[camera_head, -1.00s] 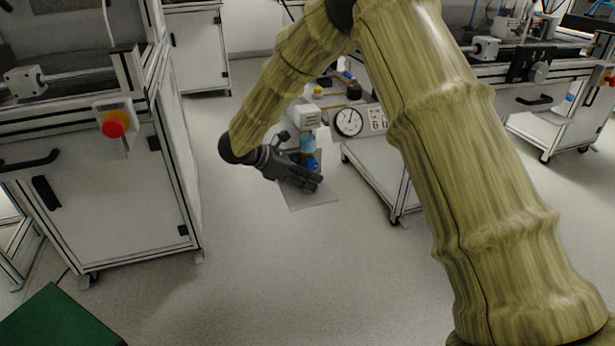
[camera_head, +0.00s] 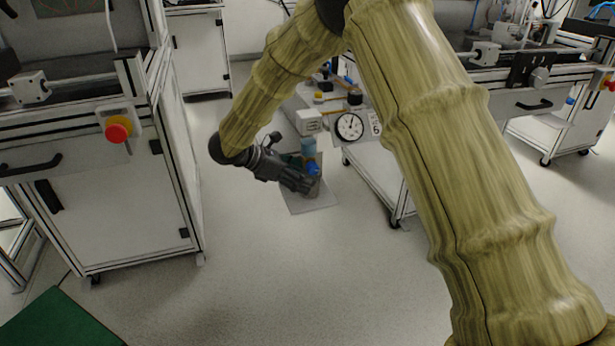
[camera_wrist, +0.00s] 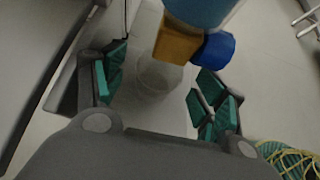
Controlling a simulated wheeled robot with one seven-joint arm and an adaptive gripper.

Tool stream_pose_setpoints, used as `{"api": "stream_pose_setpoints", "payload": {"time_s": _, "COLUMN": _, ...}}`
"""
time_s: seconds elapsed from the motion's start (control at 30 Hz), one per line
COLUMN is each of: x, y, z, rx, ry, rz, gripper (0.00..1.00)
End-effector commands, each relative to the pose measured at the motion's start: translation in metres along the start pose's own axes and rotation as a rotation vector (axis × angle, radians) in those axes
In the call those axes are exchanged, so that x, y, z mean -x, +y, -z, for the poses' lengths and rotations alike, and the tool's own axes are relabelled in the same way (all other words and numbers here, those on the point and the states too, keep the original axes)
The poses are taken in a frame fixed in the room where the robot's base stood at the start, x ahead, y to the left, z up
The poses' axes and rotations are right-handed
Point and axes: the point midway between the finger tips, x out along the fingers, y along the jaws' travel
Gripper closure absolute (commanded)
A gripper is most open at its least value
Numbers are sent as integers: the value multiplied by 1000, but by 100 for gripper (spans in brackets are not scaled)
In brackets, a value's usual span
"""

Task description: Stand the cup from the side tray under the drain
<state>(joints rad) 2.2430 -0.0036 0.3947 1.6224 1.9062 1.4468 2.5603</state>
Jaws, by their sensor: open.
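A clear cup (camera_wrist: 158,78) shows faintly in the wrist view, just below the brown drain block (camera_wrist: 177,42) with its blue knob (camera_wrist: 214,48). It looks upright on the pale plate (camera_head: 318,205); whether it is centred under the outlet I cannot tell. A light-blue vessel (camera_wrist: 203,10) sits above the block; it also shows in the head view (camera_head: 308,146). My gripper (camera_wrist: 160,98) is open, its teal-padded fingers apart on either side of the cup, with visible gaps. In the head view my gripper (camera_head: 303,186) points right at the stand. I cannot make out the side tray.
A white cart with a round gauge (camera_head: 350,127) stands right behind the plate. A white cabinet with a red button (camera_head: 118,129) is on the left. A green surface (camera_head: 60,322) is at the lower left. The floor in front is clear.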

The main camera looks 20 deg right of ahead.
Motion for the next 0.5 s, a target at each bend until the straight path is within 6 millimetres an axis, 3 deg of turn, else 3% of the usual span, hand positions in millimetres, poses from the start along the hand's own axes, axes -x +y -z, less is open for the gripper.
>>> {"api": "stream_pose_setpoints", "payload": {"time_s": 0.03, "x": 13, "y": 1, "z": -3, "rx": 0, "ry": -1, "rz": -3, "gripper": 29}}
{"api": "stream_pose_setpoints", "payload": {"time_s": 0.3, "x": 61, "y": 0, "z": -2, "rx": 0, "ry": -1, "rz": -2, "gripper": 29}}
{"api": "stream_pose_setpoints", "payload": {"time_s": 0.5, "x": 84, "y": 1, "z": -1, "rx": 0, "ry": -2, "rz": -2, "gripper": 29}}
